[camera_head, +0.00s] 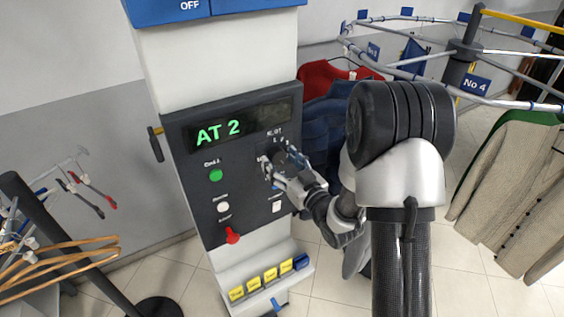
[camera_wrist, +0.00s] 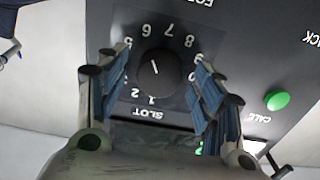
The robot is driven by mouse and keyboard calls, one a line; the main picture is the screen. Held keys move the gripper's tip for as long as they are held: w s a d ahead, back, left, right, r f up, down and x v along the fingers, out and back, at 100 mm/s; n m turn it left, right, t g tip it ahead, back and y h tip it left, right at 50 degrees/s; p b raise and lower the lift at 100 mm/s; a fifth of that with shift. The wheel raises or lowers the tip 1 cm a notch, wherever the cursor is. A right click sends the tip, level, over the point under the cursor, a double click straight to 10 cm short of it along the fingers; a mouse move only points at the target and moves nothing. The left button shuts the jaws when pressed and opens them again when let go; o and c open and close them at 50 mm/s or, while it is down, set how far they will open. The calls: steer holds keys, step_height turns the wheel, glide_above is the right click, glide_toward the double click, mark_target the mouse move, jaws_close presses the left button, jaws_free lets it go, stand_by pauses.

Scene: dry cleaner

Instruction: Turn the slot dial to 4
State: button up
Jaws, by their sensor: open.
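The slot dial (camera_wrist: 160,76) is a round black knob, seen upside down in the wrist view, with numbers around it and "SLOT" beside it. A short white mark shows on its face; the exact number it points to is unclear. My gripper (camera_wrist: 163,60) is open, its blue-padded fingers on either side of the dial with gaps visible. The left finger covers some numbers. In the head view my gripper (camera_head: 271,167) is at the right side of the dark control panel (camera_head: 195,190), largely hiding the dial. The green display (camera_head: 218,132) reads "AT 2".
A green button (camera_head: 215,175), a white button (camera_head: 223,207) and a red knob (camera_head: 232,236) are left of my gripper. The green button also shows in the wrist view (camera_wrist: 277,100). A garment rail (camera_head: 430,75) with clothes stands at the right. Yellow tags (camera_head: 253,284) are below.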

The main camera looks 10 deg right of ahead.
steer(key=c, duration=1.1)
steer(key=shift+o, duration=0.2)
steer(key=shift+n+b, duration=0.3)
steer(key=shift+b, duration=0.35)
steer(key=n+b, duration=0.1)
steer(key=b, duration=0.2)
steer(key=shift+f+n+b, duration=0.2)
steer(key=shift+n+b, duration=0.1)
steer(key=shift+n, duration=0.1)
steer(key=n+b, duration=0.2)
steer(key=b, duration=0.2)
steer(key=shift+n+b, duration=0.3)
steer(key=shift+b, duration=0.1)
steer(key=n+b, duration=0.3)
steer(key=b, duration=0.2)
steer(key=shift+n+b, duration=0.3)
steer(key=n+b, duration=0.3)
steer(key=b, duration=0.1)
steer(key=shift+d+r, duration=0.1)
steer(key=shift+r, duration=0.05)
steer(key=shift+r+b, duration=0.1)
steer(key=shift+b, duration=0.35)
